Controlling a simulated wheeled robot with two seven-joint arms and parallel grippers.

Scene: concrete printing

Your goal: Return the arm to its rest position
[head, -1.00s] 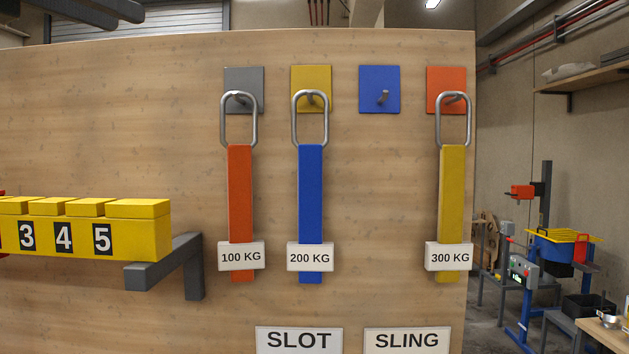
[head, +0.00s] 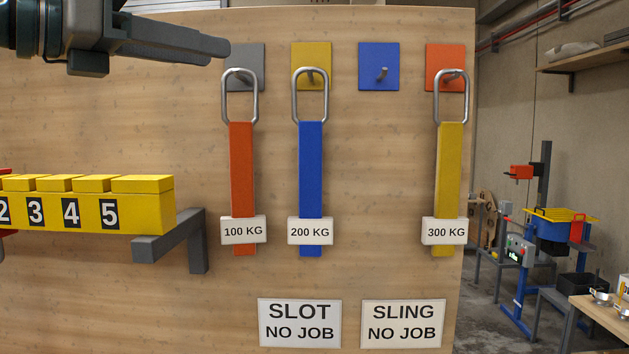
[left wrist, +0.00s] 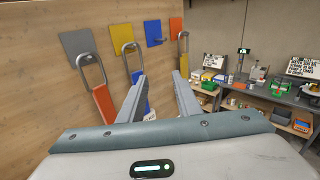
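My left gripper (head: 215,46) comes in at the top left of the head view, in front of the board near the grey hook plate (head: 244,58). In the left wrist view its two fingers (left wrist: 159,80) stand apart with nothing held between them. An orange 100 KG sling (head: 242,180) hangs from the grey plate's hook. A blue 200 KG sling (head: 311,170) hangs from the yellow plate's hook (head: 300,52). A yellow 300 KG sling (head: 449,170) hangs from the orange plate's hook (head: 437,54). The blue plate's hook (head: 370,75) is empty. My right gripper is out of view.
A yellow numbered rack (head: 150,215) sits on a grey bracket (head: 185,238) at the left. Signs reading SLOT NO JOB (head: 299,322) and SLING NO JOB (head: 403,323) are below the slings. A workbench (left wrist: 228,100) with boxes stands beyond the board.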

